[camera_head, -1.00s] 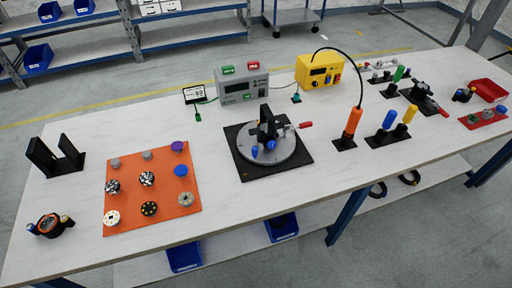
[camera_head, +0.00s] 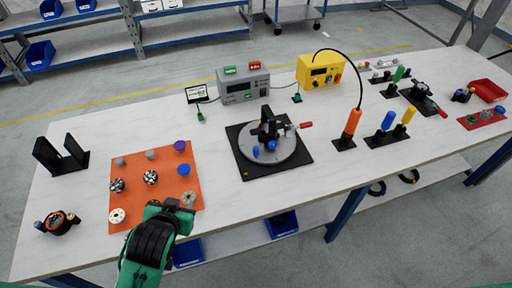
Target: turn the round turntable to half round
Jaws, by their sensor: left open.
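The round turntable (camera_head: 286,155) is a grey disc on a square black base plate (camera_head: 247,171) near the middle of the bench. A black clamp (camera_head: 268,126) with a red-tipped handle (camera_head: 304,125) stands on the disc, and a blue knob (camera_head: 256,152) sits at its front left. My left gripper (camera_head: 172,206) is green and black, over the front edge of the orange mat (camera_head: 190,154), left of the turntable and apart from it. It is open; its fingertips are hard to make out. My right gripper is not in view.
The orange mat holds several small round parts. A grey meter box (camera_head: 243,88) and a yellow box (camera_head: 318,72) stand behind the turntable. An orange-handled tool (camera_head: 352,122) stands to its right. Bare bench lies between mat and turntable.

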